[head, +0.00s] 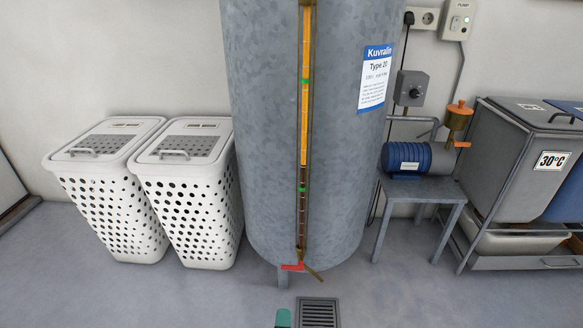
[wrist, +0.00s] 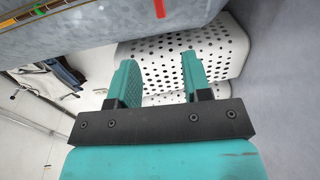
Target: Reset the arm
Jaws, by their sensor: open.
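My gripper (wrist: 158,82) shows in the wrist view with its two teal fingers apart and nothing between them. Behind the fingers in that view is a white perforated laundry hamper (wrist: 180,62). In the head view only a small teal tip (head: 283,318) of my arm or gripper shows at the bottom edge, left of the floor drain. The rest of my arm is out of that view.
A large grey tank (head: 265,130) with a gauge strip stands in the middle. Two white hampers (head: 110,205) stand left of it. A blue pump (head: 405,158) on a metal stand and a grey bin (head: 500,150) are right. A drain (head: 317,312) lies in clear floor in front.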

